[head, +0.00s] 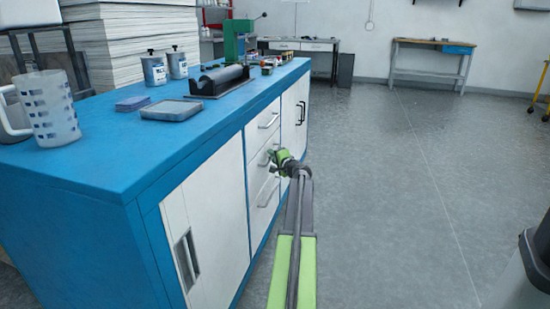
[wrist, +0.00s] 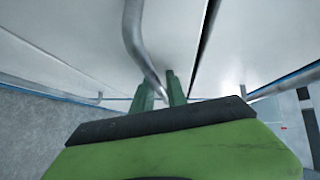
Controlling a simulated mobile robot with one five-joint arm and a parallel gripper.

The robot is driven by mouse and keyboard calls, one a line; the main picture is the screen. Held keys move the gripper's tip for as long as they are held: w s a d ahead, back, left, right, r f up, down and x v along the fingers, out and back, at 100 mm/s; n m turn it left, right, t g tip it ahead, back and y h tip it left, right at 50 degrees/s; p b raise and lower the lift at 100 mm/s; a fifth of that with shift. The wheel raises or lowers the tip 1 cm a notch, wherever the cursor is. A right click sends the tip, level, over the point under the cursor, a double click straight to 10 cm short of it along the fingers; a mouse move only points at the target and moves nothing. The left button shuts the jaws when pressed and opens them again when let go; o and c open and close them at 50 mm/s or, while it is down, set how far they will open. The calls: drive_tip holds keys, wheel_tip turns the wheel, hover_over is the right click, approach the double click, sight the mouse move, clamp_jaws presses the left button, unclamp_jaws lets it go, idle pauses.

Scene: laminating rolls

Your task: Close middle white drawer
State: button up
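The middle white drawer (head: 257,164) is in the front of the blue cabinet, between a top drawer (head: 261,132) and a bottom drawer (head: 262,202). My gripper (head: 274,158) is right at its front and hides much of it and its handle. In the wrist view, a grey bar handle (wrist: 133,38) on a white panel (wrist: 172,35) runs down to my gripper's green fingers (wrist: 162,90). The fingers stand apart, with the handle's lower end at or between them; I cannot tell if they touch it. How far the drawer stands out is unclear.
White cabinet doors with handles flank the drawers, at left (head: 208,235) and right (head: 294,115). The blue top (head: 110,150) carries a jug (head: 50,108), cans, a tray (head: 172,110) and a black roller. The grey floor (head: 400,190) to the right is mostly clear. A dark bin (head: 535,265) stands at lower right.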

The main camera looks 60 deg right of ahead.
drive_tip(key=shift+o, duration=1.2)
drive_tip(key=shift+s+d, duration=0.1)
drive_tip(key=shift+s, duration=0.1)
drive_tip(key=shift+d, duration=0.1)
drive_tip(key=p+v, duration=0.2)
drive_tip(key=v, duration=1.5)
drive_tip(key=shift+s, duration=0.2)
